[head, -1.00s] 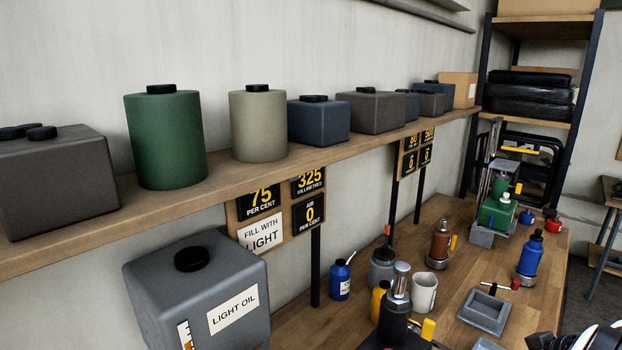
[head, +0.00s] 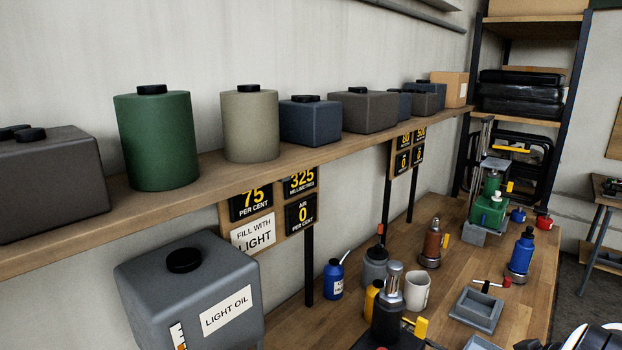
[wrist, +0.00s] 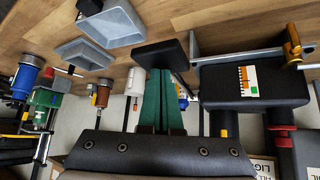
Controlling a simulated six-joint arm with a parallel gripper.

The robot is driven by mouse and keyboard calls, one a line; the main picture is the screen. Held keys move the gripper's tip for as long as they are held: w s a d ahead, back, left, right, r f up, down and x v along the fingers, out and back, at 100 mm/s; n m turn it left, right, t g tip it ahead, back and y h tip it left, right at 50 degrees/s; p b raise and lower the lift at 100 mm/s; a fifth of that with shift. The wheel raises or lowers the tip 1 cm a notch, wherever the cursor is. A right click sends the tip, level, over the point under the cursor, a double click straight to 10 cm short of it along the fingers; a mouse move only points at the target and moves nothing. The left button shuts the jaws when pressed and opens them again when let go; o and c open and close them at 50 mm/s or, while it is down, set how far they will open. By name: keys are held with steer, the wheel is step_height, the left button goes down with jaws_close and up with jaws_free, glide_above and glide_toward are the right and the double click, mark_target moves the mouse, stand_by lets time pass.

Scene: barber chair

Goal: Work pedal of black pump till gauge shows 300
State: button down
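A black cylindrical pump with a bright metal top (head: 388,320) stands upright on the bench in the head view. A yellow lever-like piece (head: 420,328) is at its right, low down; I cannot tell for sure that it is the pedal. The near board's display (head: 300,182) reads 325 millimetres. Other panels on it read 75 per cent and air 0 per cent. My gripper (wrist: 163,74) has green fingers lying together, seemingly shut, with a black block at their far end. Whether the block is part of the fingers is unclear. No fingers show in the head view.
A grey light-oil tank (head: 190,290) is at the near left, below a shelf (head: 60,225) of containers. Open bench (head: 460,262) lies farther right.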

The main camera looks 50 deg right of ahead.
steer(key=shift+f, duration=0.1)
step_height(320, 180, down, 7)
steer(key=w, duration=0.1)
stand_by(0.9)
steer(key=shift+w+a, duration=0.1)
steer(key=shift+f, duration=0.15)
steer(key=shift+w+f, duration=0.4)
steer(key=shift+f, duration=0.3)
steer(key=shift+r, duration=0.1)
stand_by(0.9)
